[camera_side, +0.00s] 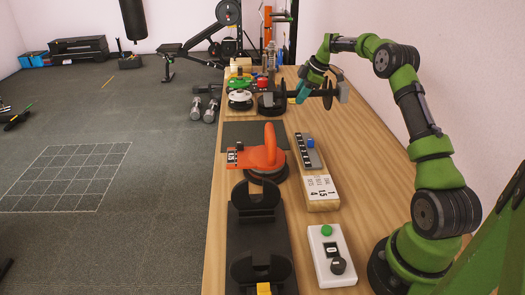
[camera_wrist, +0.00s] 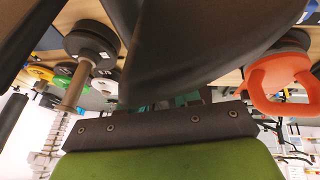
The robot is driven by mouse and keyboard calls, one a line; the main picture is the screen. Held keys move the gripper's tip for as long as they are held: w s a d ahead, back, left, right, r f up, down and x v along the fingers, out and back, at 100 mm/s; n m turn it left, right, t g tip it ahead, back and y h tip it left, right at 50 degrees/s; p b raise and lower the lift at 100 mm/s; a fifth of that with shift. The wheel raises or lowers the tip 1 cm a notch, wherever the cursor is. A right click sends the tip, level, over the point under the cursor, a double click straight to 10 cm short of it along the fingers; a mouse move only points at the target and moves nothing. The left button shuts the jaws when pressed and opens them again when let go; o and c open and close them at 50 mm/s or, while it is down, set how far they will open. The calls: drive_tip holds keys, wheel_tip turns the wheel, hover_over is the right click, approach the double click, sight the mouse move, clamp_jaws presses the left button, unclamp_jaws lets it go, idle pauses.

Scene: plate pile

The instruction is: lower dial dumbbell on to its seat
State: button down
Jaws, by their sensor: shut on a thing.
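My gripper (camera_side: 305,91) is at the far part of the wooden bench, its teal fingers shut on a dark thing (camera_side: 327,93) that looks like the dial dumbbell. It appears held above the bench. In the wrist view a large dark curved body (camera_wrist: 190,45) fills the middle, close to my gripper, and hides the fingertips and the grip. The black cradle (camera_side: 259,225), which looks like the seat, stands at the near left of the bench. Its two curved rests are empty. My gripper is well beyond the cradle, apart from it.
An orange kettlebell (camera_side: 262,157) stands between cradle and gripper, on or by a dark mat (camera_side: 240,130). A number-card block (camera_side: 319,190) and a white control box (camera_side: 330,253) lie to the right. Plates (camera_side: 240,98) and other gear crowd the far end.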

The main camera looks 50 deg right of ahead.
sight(299, 91)
drive_tip(key=r, duration=0.5)
drive_tip(key=a+r, duration=0.1)
drive_tip(key=r, duration=0.1)
drive_tip(key=shift+w+r, duration=0.15)
drive_tip(key=shift+r, duration=0.25)
drive_tip(key=shift+w+a+m, duration=0.15)
drive_tip(key=shift+a+m, duration=0.15)
drive_tip(key=shift+a, duration=0.35)
drive_tip(key=s+a+m+h, duration=0.2)
drive_tip(key=a+m, duration=0.2)
drive_tip(key=a, duration=1)
drive_tip(key=s+a+m+h, duration=0.15)
drive_tip(key=a+m, duration=0.25)
drive_tip(key=a, duration=0.9)
drive_tip(key=s+a+m+g+h, duration=0.25)
drive_tip(key=s+a+m, duration=0.65)
drive_tip(key=s+a, duration=0.85)
drive_tip(key=shift+m+h, duration=0.3)
drive_tip(key=shift+h, duration=0.1)
drive_tip(key=shift+s+d+f, duration=0.1)
drive_tip(key=shift+d+f, duration=0.1)
drive_tip(key=shift+f, duration=1.15)
drive_tip(key=shift+s+d+f, duration=0.1)
drive_tip(key=shift+d+f, duration=0.1)
drive_tip(key=shift+f, duration=1.15)
drive_tip(key=shift+f, duration=1.6)
